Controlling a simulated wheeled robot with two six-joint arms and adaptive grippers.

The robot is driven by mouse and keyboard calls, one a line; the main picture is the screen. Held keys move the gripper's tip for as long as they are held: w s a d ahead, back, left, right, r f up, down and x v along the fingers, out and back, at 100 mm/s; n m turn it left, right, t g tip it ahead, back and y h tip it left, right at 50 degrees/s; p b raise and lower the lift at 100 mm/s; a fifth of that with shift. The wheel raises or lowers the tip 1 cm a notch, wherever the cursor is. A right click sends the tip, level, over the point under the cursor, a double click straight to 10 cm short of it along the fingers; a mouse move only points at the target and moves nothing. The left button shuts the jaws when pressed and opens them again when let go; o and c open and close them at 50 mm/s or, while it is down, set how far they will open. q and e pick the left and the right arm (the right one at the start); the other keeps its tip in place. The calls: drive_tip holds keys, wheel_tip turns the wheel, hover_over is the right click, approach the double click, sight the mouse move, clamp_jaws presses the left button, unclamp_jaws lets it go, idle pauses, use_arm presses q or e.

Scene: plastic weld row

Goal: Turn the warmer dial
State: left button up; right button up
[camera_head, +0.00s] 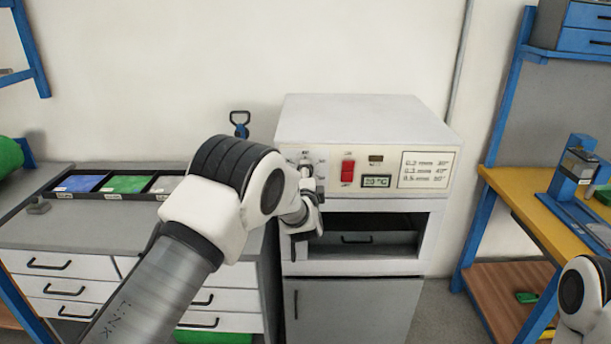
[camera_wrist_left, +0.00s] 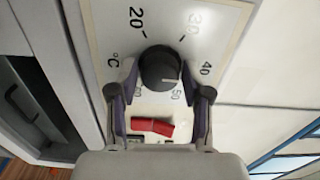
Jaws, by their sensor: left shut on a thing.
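The warmer (camera_head: 370,120) is a white box on a grey cabinet, with a control panel on its front. Its round black dial (camera_wrist_left: 158,66) shows in the left wrist view, ringed by numbers including 20, 30, 40 and 50. A white line on the dial points to the lower right, towards 50. My left gripper (camera_wrist_left: 159,82) is shut on the dial, with one finger on each side. In the head view the gripper and wrist mostly hide the dial. Of my right arm only a part shows at the lower right; its gripper is out of view.
A red switch (camera_head: 348,171) and a small display (camera_head: 376,181) reading about 20 °C sit right of the dial. Below is the warmer's open bay (camera_head: 372,222). Drawers (camera_head: 62,287) stand left, a yellow-topped bench (camera_head: 535,196) right.

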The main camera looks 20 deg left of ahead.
use_arm(q)
drive_tip(key=shift+r, duration=0.1)
drive_tip(key=o, duration=1.2)
drive_tip(key=shift+w, duration=0.1)
drive_tip(key=shift+c, duration=0.2)
drive_tip(key=v, duration=1.2)
